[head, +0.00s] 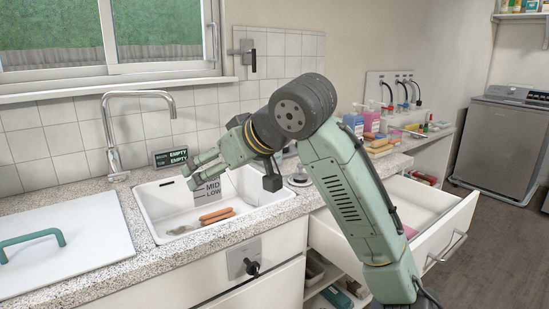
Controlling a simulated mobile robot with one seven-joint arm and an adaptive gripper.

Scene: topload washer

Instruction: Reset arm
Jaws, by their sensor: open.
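My gripper (192,177) is at the end of my arm, in the middle of the head view, and points left over the white sink (150,215). Its two fingers are apart and nothing shows between them. My arm rises from the lower right, bends at a dark joint at the top and runs down to the left. My arm hides part of the counter and the sink's right side.
A tap (110,135) stands behind the sink. A white lid with a green handle (55,245) lies at left. An open drawer (445,235) juts out at right behind my arm. Bottles (371,122) stand on the back counter. A grey washer (500,140) stands far right.

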